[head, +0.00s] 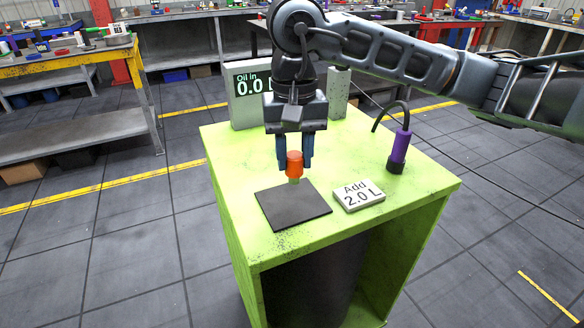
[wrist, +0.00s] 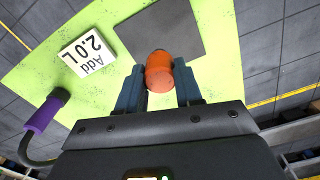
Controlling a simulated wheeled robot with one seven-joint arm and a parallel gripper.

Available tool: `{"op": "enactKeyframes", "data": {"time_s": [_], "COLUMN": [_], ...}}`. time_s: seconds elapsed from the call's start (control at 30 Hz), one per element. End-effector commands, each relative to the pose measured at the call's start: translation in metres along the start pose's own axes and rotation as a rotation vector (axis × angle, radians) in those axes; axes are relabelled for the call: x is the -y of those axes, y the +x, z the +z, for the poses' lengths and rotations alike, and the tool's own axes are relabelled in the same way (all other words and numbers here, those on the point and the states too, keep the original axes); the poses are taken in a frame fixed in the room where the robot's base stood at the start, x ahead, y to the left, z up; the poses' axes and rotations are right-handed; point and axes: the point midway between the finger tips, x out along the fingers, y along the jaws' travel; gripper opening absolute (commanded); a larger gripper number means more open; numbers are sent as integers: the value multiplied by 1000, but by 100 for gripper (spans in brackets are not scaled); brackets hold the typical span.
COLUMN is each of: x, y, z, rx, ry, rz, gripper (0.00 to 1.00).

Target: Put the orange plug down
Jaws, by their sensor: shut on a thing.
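The orange plug (head: 294,160) is held between the blue fingers of my gripper (head: 295,152), with a paler stem pointing down. My gripper is shut on it. In the head view the plug appears just above or at the back edge of a dark square mat (head: 292,207) on the green bench top. I cannot tell whether its lower end touches anything. In the wrist view the orange plug (wrist: 159,72) sits between the fingertips and overlaps the near edge of the dark mat (wrist: 165,28).
A white block reading "Add 2.0 L" (head: 358,195) lies right of the mat. A purple-handled nozzle (head: 400,148) with a black hose stands farther right. A display reading "Oil in 0.0" (head: 252,85) stands behind my gripper. The green bench (head: 420,190) has free room at front right.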

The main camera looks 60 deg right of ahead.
Motion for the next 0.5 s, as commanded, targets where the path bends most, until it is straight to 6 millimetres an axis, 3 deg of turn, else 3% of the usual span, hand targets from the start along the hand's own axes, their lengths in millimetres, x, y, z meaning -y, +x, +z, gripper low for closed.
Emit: {"op": "enactKeyframes", "data": {"time_s": [0.5], "x": [4], "y": [43], "z": [0], "rx": [0], "ry": [2], "rz": [0], "gripper": [2]}}
